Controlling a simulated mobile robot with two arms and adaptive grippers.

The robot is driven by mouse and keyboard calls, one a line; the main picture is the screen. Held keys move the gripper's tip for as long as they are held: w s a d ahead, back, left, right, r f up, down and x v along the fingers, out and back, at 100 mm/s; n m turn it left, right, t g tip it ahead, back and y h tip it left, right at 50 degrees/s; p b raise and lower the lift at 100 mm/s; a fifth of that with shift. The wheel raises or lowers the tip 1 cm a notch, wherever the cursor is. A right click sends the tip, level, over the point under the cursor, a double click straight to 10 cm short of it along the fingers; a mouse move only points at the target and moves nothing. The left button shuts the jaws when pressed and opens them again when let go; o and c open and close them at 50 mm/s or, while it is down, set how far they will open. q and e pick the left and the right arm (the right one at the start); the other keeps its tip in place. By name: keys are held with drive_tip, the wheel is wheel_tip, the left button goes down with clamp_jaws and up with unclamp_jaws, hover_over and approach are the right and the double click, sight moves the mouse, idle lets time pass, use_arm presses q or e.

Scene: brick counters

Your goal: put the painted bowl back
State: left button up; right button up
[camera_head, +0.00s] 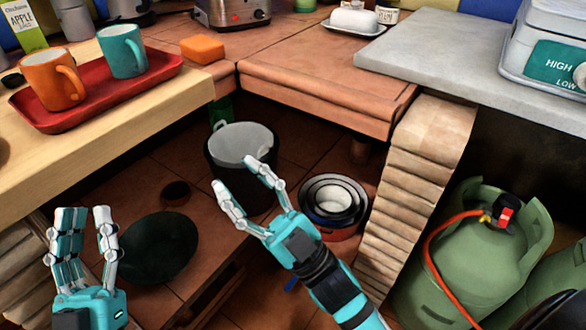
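No bowl here is clearly marked as the painted bowl. A nested stack of round, dark-rimmed vessels (334,182) with pale insides and a reddish outer wall stands on the floor under the counter, right of centre. A dark green rounded object (158,248) lies on the floor at the left; I cannot tell whether it is a bowl. My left gripper (90,214) is open and empty at the lower left, left of the green object.
A red tray (165,83) with an orange mug (46,82) and a teal mug (120,52) sits on the left counter. An orange sponge (203,49) lies on the tiled counter (320,92). Green gas cylinders (470,265) with a red hose stand at the lower right.

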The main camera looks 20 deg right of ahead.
drive_tip(key=d+m+t+h, duration=0.4)
drive_tip(key=d+m+h, duration=0.3)
drive_tip(key=m+h, duration=0.3)
drive_tip(key=shift+s+t+h, duration=0.3)
drive_tip(key=shift+r, duration=0.1)
